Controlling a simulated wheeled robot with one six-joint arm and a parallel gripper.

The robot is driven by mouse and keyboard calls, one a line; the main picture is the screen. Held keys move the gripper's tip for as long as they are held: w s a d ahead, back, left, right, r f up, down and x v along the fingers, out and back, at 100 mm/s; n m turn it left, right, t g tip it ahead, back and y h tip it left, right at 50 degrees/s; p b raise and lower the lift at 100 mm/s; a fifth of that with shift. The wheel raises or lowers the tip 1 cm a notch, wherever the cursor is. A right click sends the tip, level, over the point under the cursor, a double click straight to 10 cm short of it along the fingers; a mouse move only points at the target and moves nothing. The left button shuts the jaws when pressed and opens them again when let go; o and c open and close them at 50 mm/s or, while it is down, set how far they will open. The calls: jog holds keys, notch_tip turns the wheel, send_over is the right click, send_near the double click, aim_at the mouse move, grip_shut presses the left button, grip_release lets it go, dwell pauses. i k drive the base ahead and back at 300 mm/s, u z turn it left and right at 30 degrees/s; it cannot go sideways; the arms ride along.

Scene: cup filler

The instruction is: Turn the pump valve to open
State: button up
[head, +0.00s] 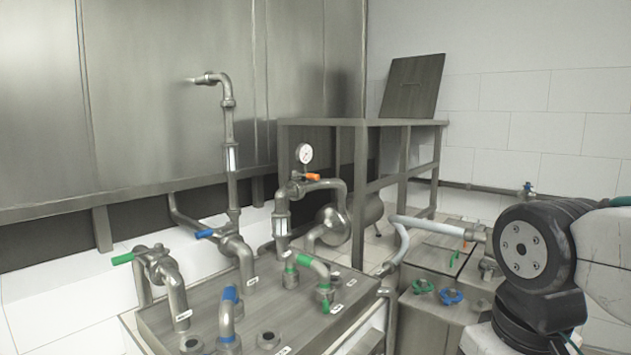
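Several valves with coloured handles show in the head view, and I cannot tell which one is the pump valve. A green lever (122,258) is at the left, and a blue lever (204,234) is on the tall pipe. An orange lever (312,177) sits below a pressure gauge (304,153). A blue handle (230,294) and a green handle (313,265) are at the front. A green handwheel (422,286) and a blue handwheel (451,297) are at the lower right. My gripper is not in view; only part of my arm shows at the right.
The pipes stand on a metal bench (165,337) with small white labels. A large metal tank (180,80) is behind them. A metal frame (361,170) with a tilted panel (412,88) stands at the back. A grey hose (425,224) runs to the right.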

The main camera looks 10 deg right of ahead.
aim_at(314, 176)
jog(key=z, duration=1.1)
jog(key=i, duration=0.85)
jog(key=u, duration=1.85)
